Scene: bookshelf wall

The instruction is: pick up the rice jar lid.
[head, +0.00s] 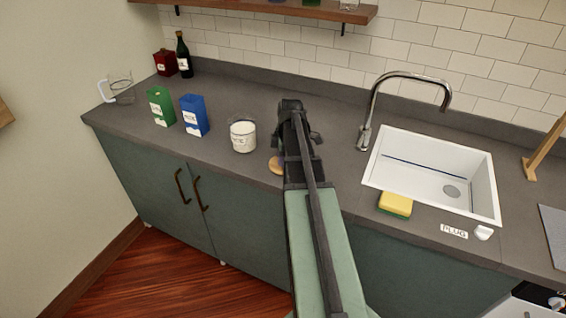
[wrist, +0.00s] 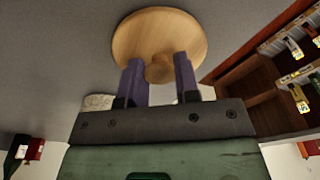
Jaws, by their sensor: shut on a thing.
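The rice jar lid is a round wooden disc with a knob. In the head view the lid (head: 276,165) shows at the left edge of my arm, on or just above the counter, partly hidden by the arm. In the wrist view the lid (wrist: 160,32) fills the top middle. My gripper (wrist: 159,69) is shut on its knob, one purple finger on each side. I cannot tell whether the lid touches the counter. The white rice jar (head: 243,137) stands open-topped left of the lid in the head view.
A blue box (head: 194,116) and a green box (head: 161,107) stand left of the jar. A glass jug (head: 119,88), red canister (head: 165,63) and dark bottle (head: 183,55) stand farther left. The sink (head: 435,172), tap (head: 375,105) and sponge (head: 396,204) are to the right.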

